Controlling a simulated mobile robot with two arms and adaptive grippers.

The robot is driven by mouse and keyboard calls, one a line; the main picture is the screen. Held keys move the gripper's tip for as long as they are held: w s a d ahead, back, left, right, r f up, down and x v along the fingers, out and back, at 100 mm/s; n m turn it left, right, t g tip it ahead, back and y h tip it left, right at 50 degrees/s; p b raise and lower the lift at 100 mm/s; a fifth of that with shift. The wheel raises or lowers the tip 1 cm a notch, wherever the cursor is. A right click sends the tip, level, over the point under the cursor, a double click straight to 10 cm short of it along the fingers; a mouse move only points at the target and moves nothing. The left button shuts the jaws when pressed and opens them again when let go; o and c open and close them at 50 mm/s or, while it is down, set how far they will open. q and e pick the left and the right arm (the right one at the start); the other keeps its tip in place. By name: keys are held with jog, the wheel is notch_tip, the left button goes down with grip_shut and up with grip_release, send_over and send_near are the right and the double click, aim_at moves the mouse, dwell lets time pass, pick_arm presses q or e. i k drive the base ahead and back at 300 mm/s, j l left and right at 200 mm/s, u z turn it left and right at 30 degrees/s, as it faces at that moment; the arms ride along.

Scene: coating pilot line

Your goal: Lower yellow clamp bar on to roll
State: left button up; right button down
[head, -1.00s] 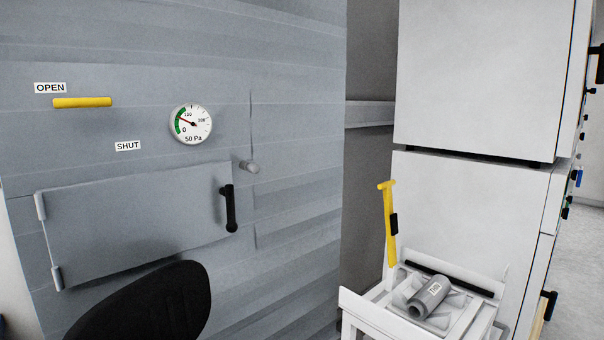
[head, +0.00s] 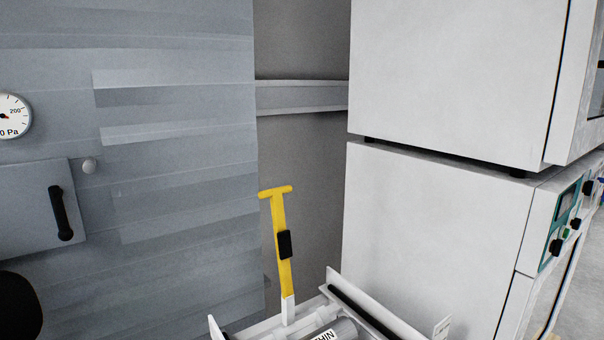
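The yellow clamp bar (head: 281,240) stands nearly upright, leaning slightly, with a T-shaped top and a black block partway up. Its white foot meets the left side of a white stand (head: 392,307) at the bottom of the head view. The grey roll (head: 345,330) lies in the stand, to the right of the bar's foot. A white label with black letters shows on it, and the picture's bottom edge cuts it off. The bar is raised clear of the roll. Neither of my grippers is in view.
White stacked cabinets (head: 430,235) stand behind and right of the stand, with a control panel (head: 567,220) at far right. A grey panelled wall with a gauge (head: 12,115) and a black door handle (head: 60,213) is on the left. A dark rounded object (head: 18,308) is at lower left.

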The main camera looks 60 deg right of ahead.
aim_at(282, 236)
jog(key=k+l, duration=0.25)
jog(key=l, duration=0.15)
jog(key=k+l, duration=0.25)
jog(key=l, duration=0.2)
jog(key=k+l, duration=0.2)
jog(key=l, duration=0.2)
